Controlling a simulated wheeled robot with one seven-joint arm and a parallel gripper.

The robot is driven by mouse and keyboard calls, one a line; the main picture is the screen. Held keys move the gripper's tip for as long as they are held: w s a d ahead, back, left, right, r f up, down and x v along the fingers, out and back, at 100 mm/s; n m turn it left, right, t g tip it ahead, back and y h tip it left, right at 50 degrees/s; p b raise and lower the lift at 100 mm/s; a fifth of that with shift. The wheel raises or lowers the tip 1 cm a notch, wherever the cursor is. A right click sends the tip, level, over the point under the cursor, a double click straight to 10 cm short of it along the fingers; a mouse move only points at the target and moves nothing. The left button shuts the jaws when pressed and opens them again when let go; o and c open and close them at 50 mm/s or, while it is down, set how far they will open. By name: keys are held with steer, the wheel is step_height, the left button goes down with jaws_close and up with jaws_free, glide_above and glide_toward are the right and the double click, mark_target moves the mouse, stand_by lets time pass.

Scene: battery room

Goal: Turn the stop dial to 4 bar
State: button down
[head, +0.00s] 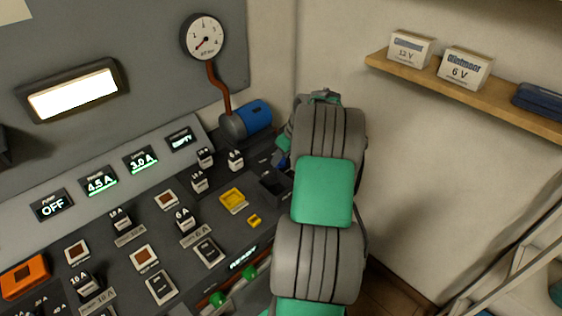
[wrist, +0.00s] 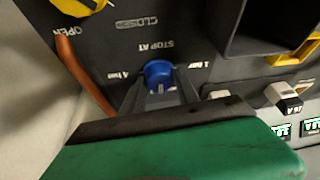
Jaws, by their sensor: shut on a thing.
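The stop dial (wrist: 158,72) is a small blue knob on a dark panel in the wrist view. Upside-down lettering above it reads "STOP AT", with a 4 bar mark to its left and a 1 bar mark to its right. My gripper (wrist: 160,88) is shut on the dial, one grey finger on each side. Its setting is hard to read, since the fingers cover part of it. In the head view my arm hides the dial. The round gauge (head: 205,38) on the wall has its needle toward the lower left.
A yellow part (wrist: 85,5) sits by "OPEN" and "CLOSED" lettering, near an orange-brown hose (wrist: 80,72). A blue-ended pump (head: 250,118) stands under the gauge. Displays, switches and a yellow block (head: 233,200) cover the console. A shelf (head: 480,92) with boxes hangs at the right.

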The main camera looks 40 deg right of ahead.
steer(key=m+h+b, duration=0.1)
steer(key=m, duration=0.1)
steer(key=m+h+b, duration=0.1)
steer(key=m, duration=0.1)
steer(key=shift+a+f+m, duration=0.1)
steer(key=shift+a+m, duration=0.1)
steer(key=shift+m, duration=0.1)
steer(key=m+b, duration=0.1)
steer(key=m, duration=0.1)
steer(key=m+h+b, duration=0.1)
steer(key=m, duration=0.1)
steer(key=shift+w+a+m+h, duration=0.1)
steer(key=shift+m+h, duration=0.2)
steer(key=m+g, duration=0.1)
steer(key=m, duration=0.1)
steer(key=m+h, duration=0.1)
steer(key=m, duration=0.1)
steer(key=shift+w+a+m+g+b, duration=0.1)
steer(key=shift+m+g+b, duration=0.2)
steer(key=shift+g+b, duration=0.1)
steer(key=shift+m+g+h, duration=0.5)
steer(key=shift+m+g, duration=0.1)
steer(key=shift+m, duration=1.2)
steer(key=c, duration=0.9)
jaws_free()
steer(key=w+v, duration=0.1)
steer(key=v, duration=0.7)
steer(key=shift+s, duration=0.4)
